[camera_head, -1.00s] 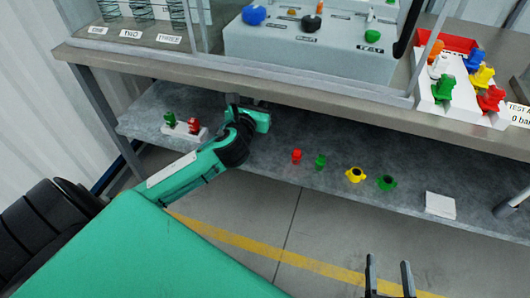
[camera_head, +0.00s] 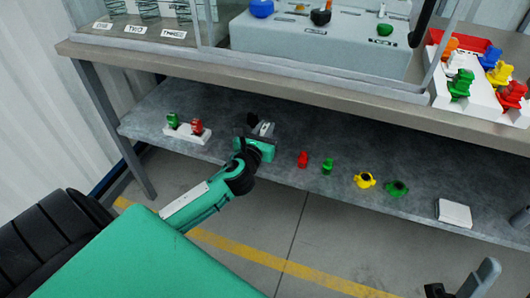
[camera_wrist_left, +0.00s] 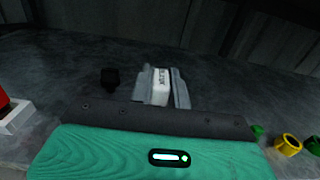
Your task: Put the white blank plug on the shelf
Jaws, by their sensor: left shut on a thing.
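My left gripper (camera_head: 262,130) is over the grey lower shelf (camera_head: 320,140), below the bench top. It is shut on the white blank plug (camera_wrist_left: 161,84), which shows between its two fingers in the left wrist view. In the head view, a small white part of the plug (camera_head: 265,128) shows at the fingertips. I cannot tell whether the plug touches the shelf. My right gripper (camera_head: 460,284) is partly in view at the bottom right, with its fingers apart and nothing seen between them.
A white holder (camera_head: 187,133) with a green and a red plug stands left on the shelf. Red (camera_head: 302,159), green (camera_head: 327,166) and yellow (camera_head: 365,180) parts, another green part (camera_head: 397,188) and a white block (camera_head: 454,213) lie right. A small black thing (camera_wrist_left: 110,78) is beside the gripper.

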